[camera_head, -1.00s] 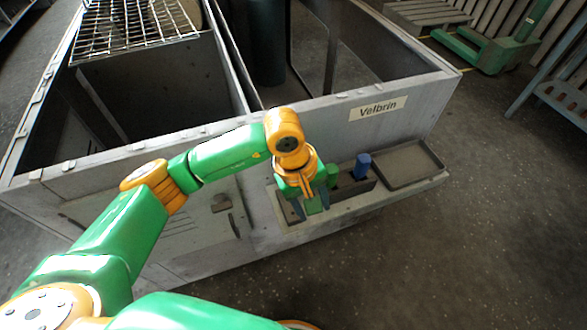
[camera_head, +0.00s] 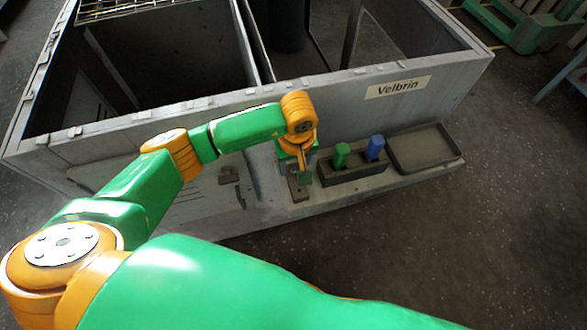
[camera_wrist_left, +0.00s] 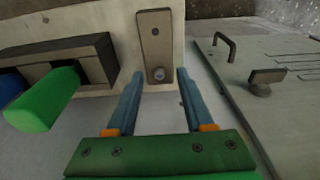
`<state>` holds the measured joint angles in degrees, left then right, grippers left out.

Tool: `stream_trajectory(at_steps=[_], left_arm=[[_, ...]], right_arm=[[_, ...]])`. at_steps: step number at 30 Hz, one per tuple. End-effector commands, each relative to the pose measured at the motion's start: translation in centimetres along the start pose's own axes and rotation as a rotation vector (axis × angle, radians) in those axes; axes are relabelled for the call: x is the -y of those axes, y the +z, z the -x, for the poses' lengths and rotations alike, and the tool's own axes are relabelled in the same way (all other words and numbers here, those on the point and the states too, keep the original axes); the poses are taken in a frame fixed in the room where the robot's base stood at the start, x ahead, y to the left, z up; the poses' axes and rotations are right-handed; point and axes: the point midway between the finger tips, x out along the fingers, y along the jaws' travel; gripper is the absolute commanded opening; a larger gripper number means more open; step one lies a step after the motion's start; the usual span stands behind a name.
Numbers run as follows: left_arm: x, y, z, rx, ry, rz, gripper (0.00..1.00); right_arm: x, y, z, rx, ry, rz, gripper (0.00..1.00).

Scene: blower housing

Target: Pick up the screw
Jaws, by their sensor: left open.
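The screw (camera_wrist_left: 159,74) shows in the left wrist view as a small grey round head at the near end of a flat brown-grey plate (camera_wrist_left: 155,45). The plate has a small dark hole toward its far end and lies on the housing's ledge. My left gripper (camera_wrist_left: 160,78) is open, its two blue-grey fingers apart on either side of the screw in the picture. I cannot tell how high above it the tips are. In the head view my left gripper (camera_head: 298,182) points down at the ledge's left end and hides the screw. My right gripper is not in view.
Right of the plate, a dark holder (camera_head: 345,177) carries a green handle (camera_head: 341,155) and a blue handle (camera_head: 375,148). An empty grey tray (camera_head: 424,148) is farther right. The housing wall with the Velbrin label (camera_head: 398,87) rises behind. A panel with a handle (camera_wrist_left: 224,46) lies alongside.

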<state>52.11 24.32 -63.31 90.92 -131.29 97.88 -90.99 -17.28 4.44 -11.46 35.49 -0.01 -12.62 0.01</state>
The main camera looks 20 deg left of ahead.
Motion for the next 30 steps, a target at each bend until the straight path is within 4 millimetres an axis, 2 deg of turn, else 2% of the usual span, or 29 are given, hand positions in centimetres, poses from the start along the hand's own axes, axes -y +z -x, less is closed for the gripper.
stream_trajectory(at_steps=[22,23,28,30], left_arm=[[0.00,0.07,-0.46,0.001,0.001,0.000,0.53],[0.00,0.07,-0.46,0.001,0.001,0.000,0.47],[0.00,0.07,-0.46,0.001,0.001,0.000,0.01],[0.00,0.07,-0.46,0.001,0.000,0.000,0.00]], right_arm=[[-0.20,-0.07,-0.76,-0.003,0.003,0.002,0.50],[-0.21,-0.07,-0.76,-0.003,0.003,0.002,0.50],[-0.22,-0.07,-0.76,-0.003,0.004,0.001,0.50],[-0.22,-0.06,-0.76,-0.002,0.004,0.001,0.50]])
